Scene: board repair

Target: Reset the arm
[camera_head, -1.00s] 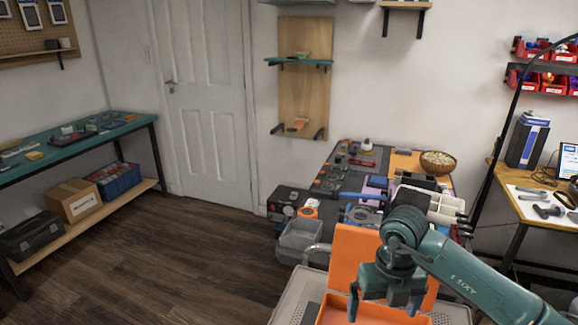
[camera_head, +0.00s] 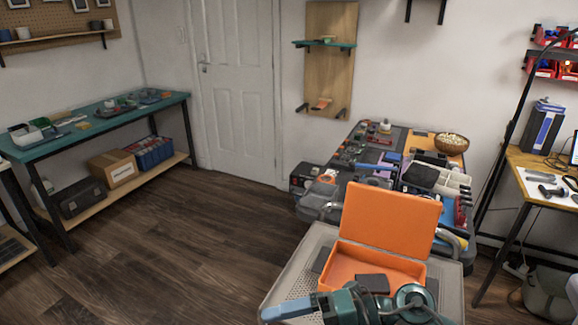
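My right arm lies low at the bottom edge of the head view. Its gripper (camera_head: 292,309) reaches left over the front of the grey perforated tray, partly cut off by the frame edge. I cannot tell whether its fingers are open or shut. My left gripper is not in view. An open orange case (camera_head: 388,220) stands on the tray (camera_head: 300,268), lid raised at the back, with a dark flat block (camera_head: 372,283) in its base.
A workbench (camera_head: 330,180) behind the tray is crowded with tools, parts and a wooden bowl (camera_head: 451,143). A teal-topped bench (camera_head: 100,130) stands at the left, a wooden desk (camera_head: 545,200) at the right. The floor (camera_head: 170,240) at the left is clear.

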